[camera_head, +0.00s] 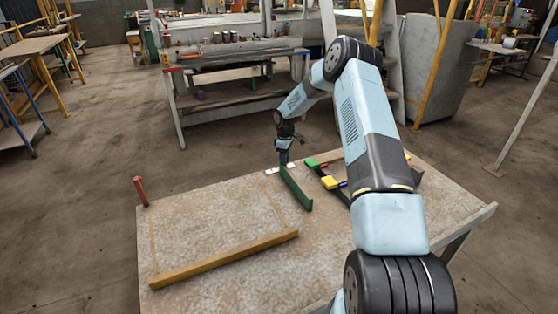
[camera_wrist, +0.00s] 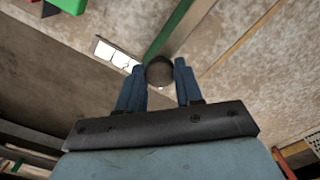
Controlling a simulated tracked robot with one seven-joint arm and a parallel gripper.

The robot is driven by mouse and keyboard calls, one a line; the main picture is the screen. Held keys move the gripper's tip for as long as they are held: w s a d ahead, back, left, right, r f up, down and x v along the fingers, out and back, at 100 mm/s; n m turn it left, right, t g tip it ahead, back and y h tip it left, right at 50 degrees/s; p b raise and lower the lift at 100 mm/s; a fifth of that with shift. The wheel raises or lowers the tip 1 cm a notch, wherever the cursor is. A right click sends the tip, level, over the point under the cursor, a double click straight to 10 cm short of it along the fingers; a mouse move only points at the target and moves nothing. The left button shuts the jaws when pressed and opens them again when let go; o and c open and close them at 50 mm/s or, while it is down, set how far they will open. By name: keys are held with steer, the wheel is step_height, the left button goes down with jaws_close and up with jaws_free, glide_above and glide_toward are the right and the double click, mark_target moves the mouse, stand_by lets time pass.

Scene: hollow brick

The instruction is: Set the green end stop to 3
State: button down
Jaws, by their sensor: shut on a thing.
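The green end stop (camera_head: 296,189) is a long bar lying on the table toward its far edge. In the wrist view the green bar (camera_wrist: 176,30) runs away from a dark round knob (camera_wrist: 159,72) at its near end. My gripper (camera_wrist: 158,68) has its two blue fingers on either side of this knob and is shut on it. In the head view my gripper (camera_head: 284,160) is low at the bar's far end. White scale plates (camera_wrist: 113,55) lie beside the knob, and also show in the head view (camera_head: 273,171). Their numbers are too small to read.
A yellow bar (camera_head: 225,258) lies across the front of the table (camera_head: 180,230), and a red post (camera_head: 140,191) stands at its left edge. Dark parts with green (camera_head: 312,163) and yellow (camera_head: 330,183) ends sit right of the green bar. The table's middle left is clear.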

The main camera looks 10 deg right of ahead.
steer(key=c, duration=0.7)
jaws_free()
steer(key=shift+a, duration=0.1)
steer(key=shift+c, duration=0.2)
steer(key=shift+r, duration=0.1)
step_height(320, 180, up, 14)
steer(key=shift+f, duration=0.25)
steer(key=shift+r, duration=0.1)
steer(key=s+a+r+m+t+h, duration=0.1)
steer(key=s+a+r+m, duration=0.1)
steer(key=s+r, duration=1.05)
steer(key=s+a+r+m+t+h, duration=0.1)
steer(key=s+r+m+t, duration=0.15)
steer(key=s+r, duration=1.05)
steer(key=s+r+m+t+y, duration=0.1)
steer(key=s+r+m, duration=0.2)
steer(key=s, duration=1.1)
steer(key=s+r+m+t+y, duration=0.1)
steer(key=s+r+m, duration=0.2)
steer(key=s, duration=1.1)
steer(key=shift+m, duration=0.35)
